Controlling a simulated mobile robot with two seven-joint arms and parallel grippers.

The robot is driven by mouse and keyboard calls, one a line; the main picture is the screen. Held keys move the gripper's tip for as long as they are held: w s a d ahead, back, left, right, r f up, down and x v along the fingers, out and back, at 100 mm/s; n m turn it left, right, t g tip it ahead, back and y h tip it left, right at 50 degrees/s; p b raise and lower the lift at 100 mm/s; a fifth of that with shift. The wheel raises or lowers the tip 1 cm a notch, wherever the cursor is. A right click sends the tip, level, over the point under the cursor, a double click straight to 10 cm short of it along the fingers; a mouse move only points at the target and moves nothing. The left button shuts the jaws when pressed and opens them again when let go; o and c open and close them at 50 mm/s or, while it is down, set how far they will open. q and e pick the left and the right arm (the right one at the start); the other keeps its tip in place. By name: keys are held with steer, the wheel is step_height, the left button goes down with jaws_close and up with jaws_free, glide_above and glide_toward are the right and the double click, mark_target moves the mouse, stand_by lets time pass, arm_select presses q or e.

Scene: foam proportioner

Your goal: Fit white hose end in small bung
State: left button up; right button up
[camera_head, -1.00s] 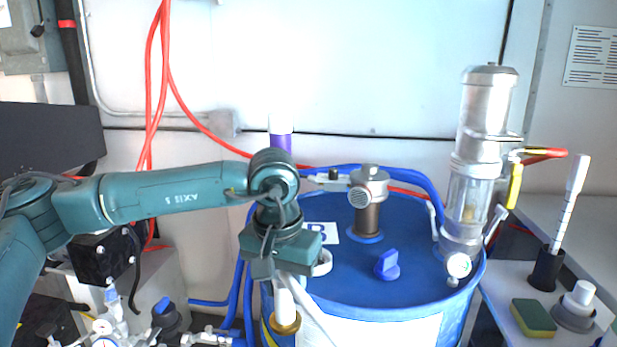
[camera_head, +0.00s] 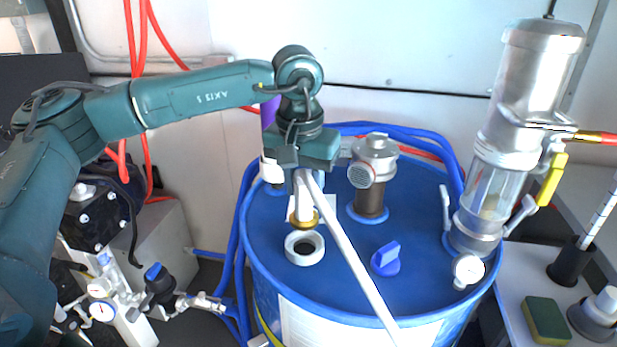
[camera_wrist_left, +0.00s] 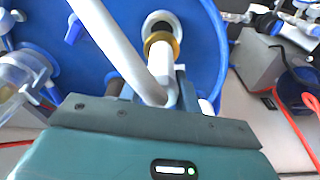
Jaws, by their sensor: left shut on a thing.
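My left gripper (camera_head: 303,180) is shut on the white hose (camera_head: 350,262) close to its end, above the blue drum lid (camera_head: 330,205). The hose end points down and has a brass collar (camera_head: 304,220). The small bung (camera_head: 304,250) is a white ring with a dark hole in the lid. The hose end is just behind and above it, apart from the hole in the head view. In the left wrist view, the brass collar (camera_wrist_left: 163,42) overlaps the near side of the bung (camera_wrist_left: 158,17), partly hiding its hole. My right gripper is out of view.
A blue tap-like cap (camera_head: 386,259) stands right of the bung. A metal fitting (camera_head: 370,180) rises behind it. A tall steel pump with a clear cylinder (camera_head: 494,190) stands at the lid's right. The hose hangs across the lid's front.

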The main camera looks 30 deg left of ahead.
mark_target(305, 213)
arm_select(q)
steer(key=shift+f, duration=0.5)
steer(key=shift+f+b, duration=1.55)
steer(key=shift+f, duration=0.45)
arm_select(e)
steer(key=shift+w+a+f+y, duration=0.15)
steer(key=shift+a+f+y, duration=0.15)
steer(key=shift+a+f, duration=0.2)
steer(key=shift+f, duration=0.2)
arm_select(q)
steer(key=shift+f+b, duration=0.55)
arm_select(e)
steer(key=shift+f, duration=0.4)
arm_select(q)
steer(key=o, duration=0.9)
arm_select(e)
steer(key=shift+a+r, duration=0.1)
